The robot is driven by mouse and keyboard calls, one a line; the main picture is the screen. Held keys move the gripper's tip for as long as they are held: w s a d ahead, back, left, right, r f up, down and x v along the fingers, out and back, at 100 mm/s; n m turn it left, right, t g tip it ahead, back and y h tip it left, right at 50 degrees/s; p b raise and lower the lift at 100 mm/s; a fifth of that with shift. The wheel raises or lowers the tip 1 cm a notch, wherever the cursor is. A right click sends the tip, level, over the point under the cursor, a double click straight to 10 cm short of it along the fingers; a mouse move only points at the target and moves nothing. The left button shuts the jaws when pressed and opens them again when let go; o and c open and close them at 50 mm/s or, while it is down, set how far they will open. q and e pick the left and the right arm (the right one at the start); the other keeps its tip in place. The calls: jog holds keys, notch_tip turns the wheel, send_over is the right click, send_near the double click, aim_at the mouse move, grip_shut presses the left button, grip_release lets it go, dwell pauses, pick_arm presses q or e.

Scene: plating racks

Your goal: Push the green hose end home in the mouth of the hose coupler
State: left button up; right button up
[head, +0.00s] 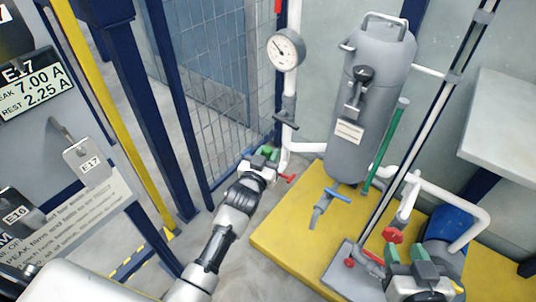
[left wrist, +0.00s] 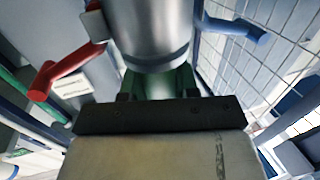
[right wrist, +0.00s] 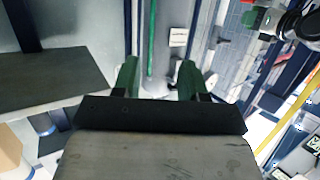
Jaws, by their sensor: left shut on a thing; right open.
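My left gripper (head: 264,155) is low beside the white pipe, by a red lever. In the left wrist view its green fingers (left wrist: 160,82) are shut on a pale green piece, taken as the green hose end (left wrist: 160,87), mostly hidden between them. A silver ringed cylinder, apparently the hose coupler (left wrist: 150,35), stands right in front of the fingertips. It hides its own mouth, so I cannot tell how deep the hose end sits. My right gripper (head: 412,268) is open at the lower right; its green fingers (right wrist: 155,80) are apart and empty.
A red lever (left wrist: 65,70) sticks out beside the cylinder. A grey tank (head: 370,100) and a slim green tube (head: 385,148) stand over the yellow platform (head: 285,228). A pressure gauge (head: 286,50) is on the pipe. Wire mesh (head: 215,80) stands behind my left gripper.

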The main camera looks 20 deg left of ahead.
pick_arm(q)
jog(key=shift+f, duration=0.1)
pick_arm(e)
jog(key=shift+w+a+r, duration=0.1)
jog(key=shift+r, duration=0.05)
pick_arm(q)
jog(key=shift+f, duration=0.15)
pick_arm(e)
jog(key=shift+w+r+t, duration=0.1)
jog(key=shift+r+t, duration=0.15)
jog(key=shift+t, duration=0.25)
pick_arm(q)
jog(key=o, duration=1.1)
pick_arm(e)
jog(key=shift+r+y, duration=0.1)
jog(key=shift+y, duration=0.2)
pick_arm(q)
jog(key=shift+s, duration=0.2)
jog(key=s+p, duration=0.2)
jog(key=s, duration=0.8)
jog(key=shift+s+a+p, duration=0.2)
jog(key=shift+a+p, duration=0.1)
jog(key=shift+a, duration=0.15)
pick_arm(e)
jog(key=s+d+f+g+h, duration=0.2)
jog(key=s+d+f+g, duration=0.1)
jog(key=s+f+g, duration=0.3)
jog(key=shift+s+f+g, duration=0.35)
jog(key=shift+g, duration=0.45)
